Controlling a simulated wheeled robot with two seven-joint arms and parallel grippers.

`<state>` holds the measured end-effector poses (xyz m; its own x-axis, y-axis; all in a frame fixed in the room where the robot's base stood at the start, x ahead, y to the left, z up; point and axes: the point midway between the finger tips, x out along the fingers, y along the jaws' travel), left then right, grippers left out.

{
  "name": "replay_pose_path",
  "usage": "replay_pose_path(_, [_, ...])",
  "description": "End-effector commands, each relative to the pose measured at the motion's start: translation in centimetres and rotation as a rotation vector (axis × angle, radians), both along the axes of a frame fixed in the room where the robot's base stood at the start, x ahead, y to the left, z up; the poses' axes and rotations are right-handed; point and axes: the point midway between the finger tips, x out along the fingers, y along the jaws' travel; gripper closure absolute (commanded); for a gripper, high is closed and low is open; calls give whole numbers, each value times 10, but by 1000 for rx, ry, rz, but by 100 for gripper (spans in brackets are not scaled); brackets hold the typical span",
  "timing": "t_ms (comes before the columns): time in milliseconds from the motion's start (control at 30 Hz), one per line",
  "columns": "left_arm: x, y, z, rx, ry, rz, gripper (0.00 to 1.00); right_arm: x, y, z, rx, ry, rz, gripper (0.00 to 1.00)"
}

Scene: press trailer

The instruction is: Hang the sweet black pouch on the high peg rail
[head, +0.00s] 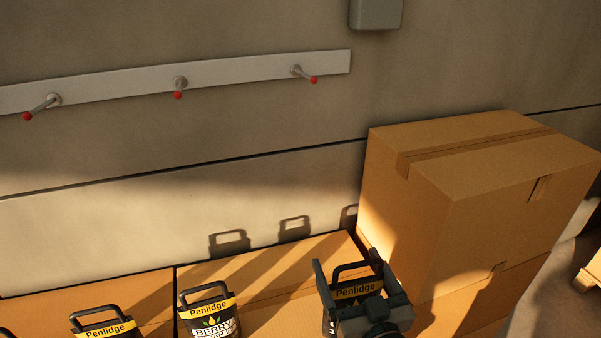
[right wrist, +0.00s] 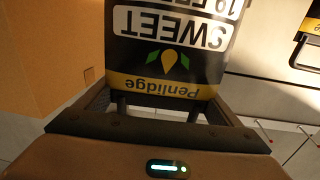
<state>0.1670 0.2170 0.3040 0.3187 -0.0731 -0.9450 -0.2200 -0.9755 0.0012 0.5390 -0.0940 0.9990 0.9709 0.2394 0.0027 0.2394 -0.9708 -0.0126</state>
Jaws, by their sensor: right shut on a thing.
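The sweet black pouch (right wrist: 172,55), with a yellow Penlidge band and a white SWEET label, is between the fingers of my right gripper (head: 348,270). The gripper is shut on it near its handle end. In the head view its yellow band and black loop handle show (head: 358,290), while its lower part is hidden by my gripper. I cannot tell if it touches the carton below. The peg rail (head: 225,70) is on the wall at the upper left, well above the gripper, with three red-tipped pegs. My left gripper is not in view.
Other black Penlidge pouches stand to the left, one marked BERRY (head: 210,312) and another (head: 104,326) beyond it. Large stacked cartons (head: 405,220) rise close to the right of my gripper. A grey box (head: 375,12) is on the wall above. The wall below the rail is clear.

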Motion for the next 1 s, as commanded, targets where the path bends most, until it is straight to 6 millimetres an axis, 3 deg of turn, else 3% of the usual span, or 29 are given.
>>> replay_pose_path(600, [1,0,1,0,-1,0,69,-69,-96,-20,-1,-4,-212,75])
replay_pose_path(1000, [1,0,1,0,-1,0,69,-81,-110,-21,-12,-5,-242,75])
